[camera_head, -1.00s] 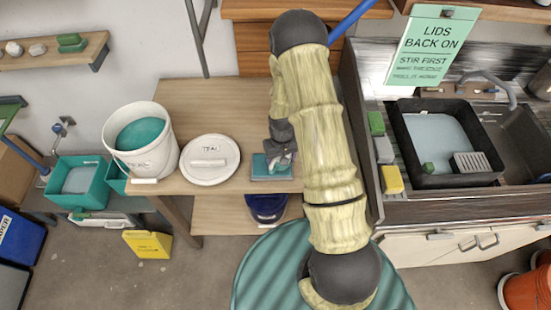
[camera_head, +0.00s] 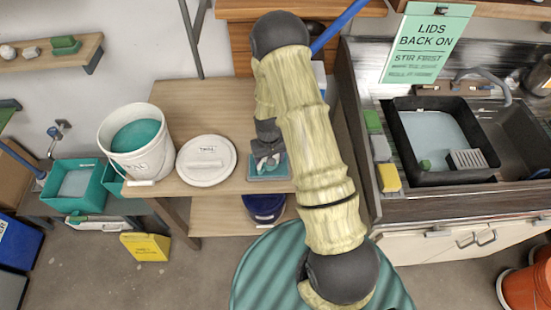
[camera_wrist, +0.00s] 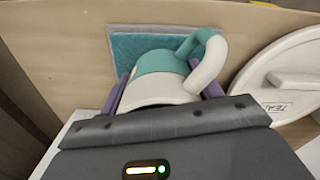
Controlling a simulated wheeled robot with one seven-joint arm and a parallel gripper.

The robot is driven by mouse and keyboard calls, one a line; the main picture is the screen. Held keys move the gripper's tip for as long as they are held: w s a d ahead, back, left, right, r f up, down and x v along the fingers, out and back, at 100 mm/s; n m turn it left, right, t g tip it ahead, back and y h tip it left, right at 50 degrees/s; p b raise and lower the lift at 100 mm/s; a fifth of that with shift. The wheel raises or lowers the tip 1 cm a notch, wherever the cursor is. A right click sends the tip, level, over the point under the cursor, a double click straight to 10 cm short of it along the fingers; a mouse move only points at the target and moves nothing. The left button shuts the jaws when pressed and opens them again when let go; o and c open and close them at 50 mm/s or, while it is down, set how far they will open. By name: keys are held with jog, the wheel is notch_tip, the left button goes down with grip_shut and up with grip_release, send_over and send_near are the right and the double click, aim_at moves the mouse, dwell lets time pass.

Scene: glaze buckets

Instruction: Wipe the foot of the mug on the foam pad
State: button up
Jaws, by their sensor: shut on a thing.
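My gripper (camera_head: 267,156) is shut on the mug, over the foam pad (camera_head: 280,172) at the front of the wooden bench. In the wrist view, the mug (camera_wrist: 160,88) is white nearest me and teal at its far end, toward the pad (camera_wrist: 130,46). Its handle (camera_wrist: 208,62) sticks out to the right. The purple fingers (camera_wrist: 166,86) grip it from both sides. The teal pad lies in a shallow grey tray. The mug's foot is hidden, and I cannot tell whether it touches the pad. In the head view my gripper mostly hides the mug.
A round white lid (camera_head: 206,174) lies close left of the pad, beyond it a white bucket (camera_head: 137,145) of teal glaze. A sink (camera_head: 510,140) with a black basin (camera_head: 400,140) stands to the right. A blue bucket (camera_head: 264,206) sits below the bench top.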

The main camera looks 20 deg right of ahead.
aim_at(279, 158)
jog(key=shift+w+a, duration=0.25)
jog(key=shift+a, duration=0.7)
jog(key=shift+w+a, duration=0.25)
jog(key=shift+a, duration=0.7)
jog(key=shift+d, duration=0.1)
jog(key=shift+s+d, duration=0.3)
jog(key=shift+d, duration=0.85)
jog(key=shift+s+d, duration=0.25)
jog(key=shift+d, duration=0.85)
jog(key=shift+s+d, duration=0.3)
jog(key=shift+d, duration=0.85)
jog(key=shift+r, duration=0.15)
jog(key=shift+r+p, duration=2.1)
jog(key=shift+r, duration=1.35)
jog(key=shift+f, duration=0.15)
